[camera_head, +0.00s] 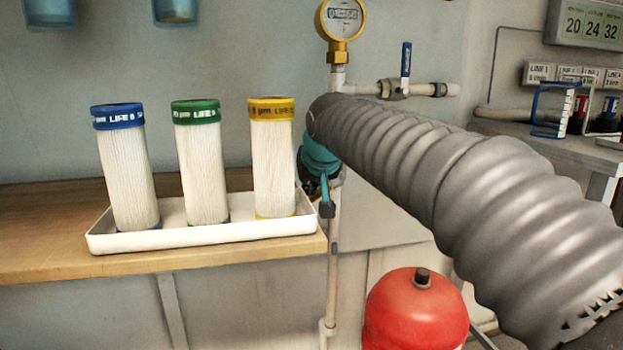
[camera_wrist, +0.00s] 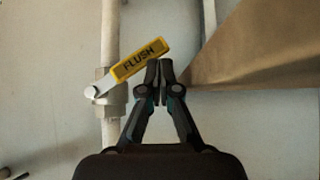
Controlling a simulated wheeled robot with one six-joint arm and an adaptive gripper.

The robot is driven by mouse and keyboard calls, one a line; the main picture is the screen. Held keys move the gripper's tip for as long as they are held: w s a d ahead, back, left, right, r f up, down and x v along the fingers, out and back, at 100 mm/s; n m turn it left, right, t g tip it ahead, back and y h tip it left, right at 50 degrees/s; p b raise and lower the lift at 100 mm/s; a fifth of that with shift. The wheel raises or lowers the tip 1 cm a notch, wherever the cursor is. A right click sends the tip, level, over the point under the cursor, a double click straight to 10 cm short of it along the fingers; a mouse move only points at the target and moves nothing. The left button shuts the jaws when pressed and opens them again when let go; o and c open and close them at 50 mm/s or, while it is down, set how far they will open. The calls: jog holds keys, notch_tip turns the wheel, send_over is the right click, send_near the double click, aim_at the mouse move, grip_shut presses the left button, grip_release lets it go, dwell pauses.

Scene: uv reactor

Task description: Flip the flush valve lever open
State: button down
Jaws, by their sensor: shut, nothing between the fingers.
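The flush valve lever (camera_wrist: 140,61) shows in the wrist view as a yellow sleeve marked FLUSH on a pale metal arm. It slants across the picture from its pivot at the lower left up to its free end at the upper right. The valve body (camera_wrist: 113,98) sits on a white vertical pipe (camera_wrist: 110,40). My gripper (camera_wrist: 160,68) is shut and empty, its tips right by the lever's free end. I cannot tell whether they touch. In the head view my arm's grey sleeve and wrist block the gripper, and I cannot make out the lever there.
A wooden bench (camera_head: 50,262) carries a white tray (camera_head: 200,237) with three filter cartridges, left of my arm. Its brown surface (camera_wrist: 265,50) also shows in the wrist view. A gauge (camera_head: 343,17), a blue-handled valve (camera_head: 406,62) and a red tank (camera_head: 415,312) are near my arm.

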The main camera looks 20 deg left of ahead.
jog(key=shift+w+d+f, duration=0.1)
jog(key=shift+d+f, duration=0.05)
jog(key=shift+f, duration=0.45)
jog(key=shift+w+d+f, duration=0.1)
jog(key=shift+f, duration=0.55)
jog(key=shift+s+d, duration=0.1)
jog(key=v, duration=1.2)
